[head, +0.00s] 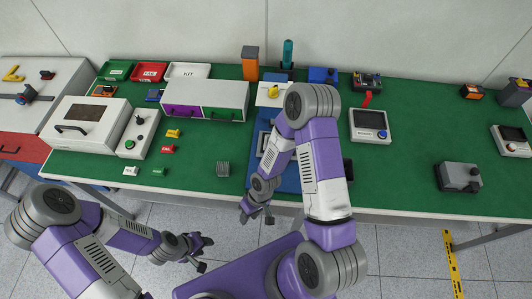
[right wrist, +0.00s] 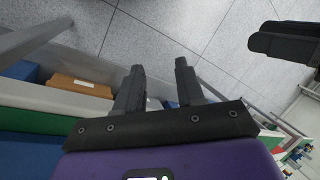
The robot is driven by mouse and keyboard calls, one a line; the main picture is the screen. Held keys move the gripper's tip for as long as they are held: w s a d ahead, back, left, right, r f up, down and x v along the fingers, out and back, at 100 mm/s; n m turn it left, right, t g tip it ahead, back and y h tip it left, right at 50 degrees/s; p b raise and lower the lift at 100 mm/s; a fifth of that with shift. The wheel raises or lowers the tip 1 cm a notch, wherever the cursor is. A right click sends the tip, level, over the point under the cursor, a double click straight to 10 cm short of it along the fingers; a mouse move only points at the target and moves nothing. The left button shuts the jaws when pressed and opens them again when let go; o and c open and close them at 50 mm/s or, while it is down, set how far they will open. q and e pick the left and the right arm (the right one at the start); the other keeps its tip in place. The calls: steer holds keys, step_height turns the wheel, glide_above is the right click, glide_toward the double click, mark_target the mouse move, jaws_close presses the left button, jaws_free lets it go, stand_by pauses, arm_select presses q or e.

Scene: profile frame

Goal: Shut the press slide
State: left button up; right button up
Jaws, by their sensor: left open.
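I cannot make out for sure which thing is the press slide. A blue plate (head: 289,181) lies at the middle front of the green bench, with a pale grey framed part (head: 264,142) on it. My right arm hides much of both. Behind stands a dark device with a teal upright handle (head: 288,50). My right gripper (head: 257,217) is at the bench's front edge, in front of the blue plate; its fingers stand apart and empty in the right wrist view (right wrist: 160,80). My left gripper (head: 205,252) is open and empty, short of the bench, over the floor.
The green bench (head: 400,185) holds a cabinet with purple and green drawers (head: 205,98), a white box with a handle (head: 85,122), a button box (head: 145,133), a screen unit (head: 370,125) and a grey block device (head: 458,177). Green surface right of the blue plate is mostly clear.

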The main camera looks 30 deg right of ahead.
steer(key=w+d+r+n+h, duration=0.1)
steer(key=w+d+r+n, duration=0.1)
steer(key=w+d+r+n+h+p, duration=0.1)
steer(key=w+d+r+n+h, duration=0.1)
steer(key=w, duration=0.1)
steer(key=w+d+r+n+h, duration=0.1)
steer(key=w+d+r+n, duration=0.1)
steer(key=w, duration=0.1)
steer(key=shift+d+n+g+h, duration=0.15)
steer(key=shift+n+g+h, duration=0.25)
steer(key=w+d+r+n+t+h+p, duration=0.1)
steer(key=w+d+r+n+h, duration=0.25)
steer(key=w+d+r, duration=0.3)
steer(key=shift+m+h, duration=0.45)
steer(key=x, duration=0.7)
steer(key=shift+w+a+f, duration=0.2)
steer(key=shift+f, duration=0.1)
arm_select(q)
step_height(320, 180, up, 3)
steer(key=shift+r, duration=0.1)
arm_select(e)
steer(key=shift+c, duration=0.5)
jaws_close()
